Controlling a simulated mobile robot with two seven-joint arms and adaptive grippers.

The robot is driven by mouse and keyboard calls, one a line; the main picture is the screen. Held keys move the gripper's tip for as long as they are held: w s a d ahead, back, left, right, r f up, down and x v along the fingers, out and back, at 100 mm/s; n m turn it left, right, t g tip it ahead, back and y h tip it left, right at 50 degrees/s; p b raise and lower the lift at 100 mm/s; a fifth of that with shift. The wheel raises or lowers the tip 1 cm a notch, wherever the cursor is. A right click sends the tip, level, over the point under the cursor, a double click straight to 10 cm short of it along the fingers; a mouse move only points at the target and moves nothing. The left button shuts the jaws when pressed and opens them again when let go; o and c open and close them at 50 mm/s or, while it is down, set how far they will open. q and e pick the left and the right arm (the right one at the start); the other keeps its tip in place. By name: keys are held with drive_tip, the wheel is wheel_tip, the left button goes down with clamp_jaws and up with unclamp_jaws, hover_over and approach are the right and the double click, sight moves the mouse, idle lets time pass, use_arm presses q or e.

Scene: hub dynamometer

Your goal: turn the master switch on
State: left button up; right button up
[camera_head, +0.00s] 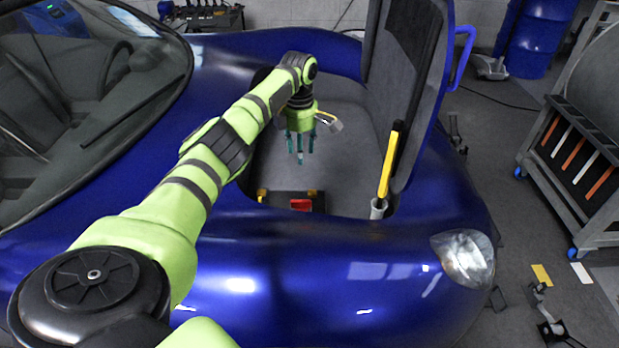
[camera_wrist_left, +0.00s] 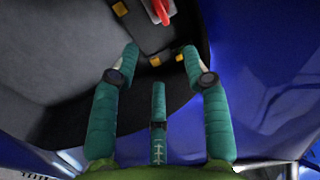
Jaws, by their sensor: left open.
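The master switch (camera_head: 301,204) shows as a red part on a dark box (camera_head: 277,199) at the near edge of the blue car's open front compartment. In the left wrist view the red switch (camera_wrist_left: 161,10) is at the top edge, partly cut off, on the dark box (camera_wrist_left: 145,35) with yellow-orange pieces. I cannot tell its setting. My left gripper (camera_head: 300,152) hangs inside the compartment, above and beyond the switch, fingers down. In the wrist view its teal fingers (camera_wrist_left: 160,66) are spread and empty, apart from the switch. My right gripper is not in view.
The raised lid (camera_head: 405,85) stands at the compartment's right side. A yellow bar (camera_head: 390,165) stands upright in a grey holder near the front right corner. The blue body (camera_head: 310,260) borders the opening. A tool cart (camera_head: 575,150) and a blue drum (camera_head: 537,40) stand farther right.

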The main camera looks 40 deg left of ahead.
use_arm(q)
drive_tip(key=b, duration=0.9)
hover_over(303, 200)
wheel_tip(303, 200, down, 12)
drive_tip(key=shift+w+a+r, duration=0.1)
drive_tip(key=shift+r, duration=0.1)
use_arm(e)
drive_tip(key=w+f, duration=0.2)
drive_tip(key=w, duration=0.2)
use_arm(q)
drive_tip(key=shift+f+b, duration=0.3)
drive_tip(key=shift+f, duration=0.4)
wheel_tip(303, 200, down, 5)
drive_tip(key=shift+r+b, duration=0.1)
drive_tip(key=shift+b, duration=0.7)
drive_tip(key=shift+f, duration=0.6)
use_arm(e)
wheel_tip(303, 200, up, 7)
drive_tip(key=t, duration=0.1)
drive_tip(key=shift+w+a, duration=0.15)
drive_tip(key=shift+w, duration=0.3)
use_arm(q)
drive_tip(key=shift+c, duration=0.4)
clamp_jaws()
